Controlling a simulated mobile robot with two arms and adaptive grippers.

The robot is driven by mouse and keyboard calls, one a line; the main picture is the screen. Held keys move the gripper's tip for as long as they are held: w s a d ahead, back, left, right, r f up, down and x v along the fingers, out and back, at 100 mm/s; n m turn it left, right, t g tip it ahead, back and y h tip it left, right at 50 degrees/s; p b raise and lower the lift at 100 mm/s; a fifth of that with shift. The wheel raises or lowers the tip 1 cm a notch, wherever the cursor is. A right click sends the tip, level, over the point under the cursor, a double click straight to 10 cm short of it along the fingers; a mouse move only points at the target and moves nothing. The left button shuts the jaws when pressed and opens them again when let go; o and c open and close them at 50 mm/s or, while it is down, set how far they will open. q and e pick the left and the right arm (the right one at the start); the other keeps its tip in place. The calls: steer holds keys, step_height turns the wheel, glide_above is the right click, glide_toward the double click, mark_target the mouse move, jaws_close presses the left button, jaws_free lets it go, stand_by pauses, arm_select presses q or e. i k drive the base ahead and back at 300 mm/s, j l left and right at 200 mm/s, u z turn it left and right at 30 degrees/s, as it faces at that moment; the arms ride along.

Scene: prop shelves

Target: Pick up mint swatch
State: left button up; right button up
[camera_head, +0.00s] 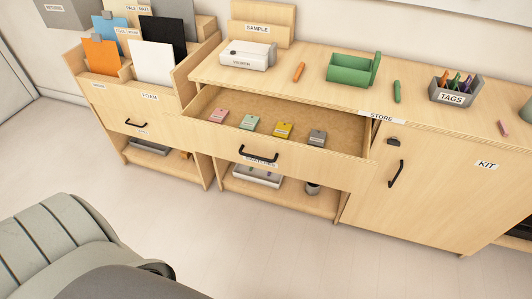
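The mint swatch (250,122) is a small pale green piece lying in the open drawer (347,147) of the wooden cabinet. It sits between a pink swatch (218,116) on its left and a yellow swatch (284,130) on its right. A dark grey swatch (317,138) lies further right in the same row. The swatches are apart from each other. Neither of my grippers shows in this view.
A white device (247,55), an orange marker (299,72), a green holder (350,69), a green marker (397,92) and a TAGS box (455,92) stand on the top.

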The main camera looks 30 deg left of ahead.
mark_target(249, 123)
steer(key=u, duration=1.15)
